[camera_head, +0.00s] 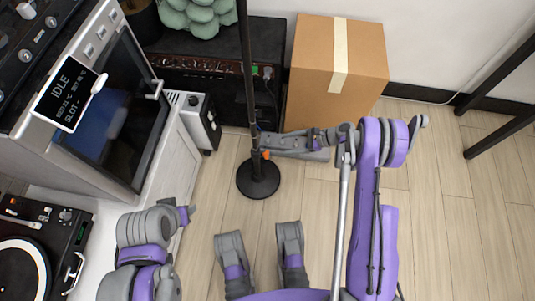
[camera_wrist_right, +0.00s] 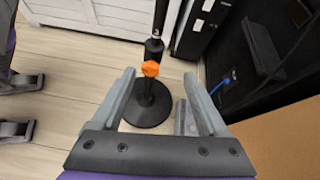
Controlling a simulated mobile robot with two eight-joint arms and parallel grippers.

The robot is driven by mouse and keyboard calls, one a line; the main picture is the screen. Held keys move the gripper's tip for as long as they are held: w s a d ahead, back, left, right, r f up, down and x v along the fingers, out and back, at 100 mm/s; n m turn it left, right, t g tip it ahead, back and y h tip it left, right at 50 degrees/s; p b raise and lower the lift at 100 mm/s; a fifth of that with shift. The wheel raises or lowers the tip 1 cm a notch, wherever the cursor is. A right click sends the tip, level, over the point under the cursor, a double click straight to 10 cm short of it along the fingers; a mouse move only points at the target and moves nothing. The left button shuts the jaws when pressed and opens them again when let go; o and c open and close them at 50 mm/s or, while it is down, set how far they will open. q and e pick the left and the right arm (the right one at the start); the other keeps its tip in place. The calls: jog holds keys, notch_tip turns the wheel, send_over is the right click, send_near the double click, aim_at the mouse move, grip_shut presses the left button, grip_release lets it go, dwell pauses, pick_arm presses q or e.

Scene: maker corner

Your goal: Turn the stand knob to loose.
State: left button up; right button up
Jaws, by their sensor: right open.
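The stand is a thin black pole (camera_head: 247,70) rising from a round black base (camera_head: 258,180) on the floor. Its orange knob (camera_head: 266,155) sits low on the pole, at a thicker black collar. In the right wrist view the knob (camera_wrist_right: 151,68) lies ahead of my right gripper (camera_wrist_right: 160,78), near the gap between the fingertips and left of its middle. My right gripper (camera_head: 268,144) is open and empty, reaching in from the right close to the pole. My left gripper (camera_head: 187,213) is at the lower left, well away from the stand; its jaws are unclear.
A cardboard box (camera_head: 310,75) stands behind my right gripper. A black cabinet (camera_head: 215,75) is behind the pole, and a white-and-black unit (camera_head: 200,122) is left of it. A machine with an IDLE display (camera_head: 66,101) and a turntable (camera_head: 40,250) line the left.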

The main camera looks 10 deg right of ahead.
jog(key=m+y, duration=0.1)
jog(key=m, duration=0.1)
send_near(267, 154)
jog(key=d+f, duration=0.1)
jog(key=b+x, duration=0.2)
jog(key=x, duration=0.9)
jog(key=shift+w, duration=0.15)
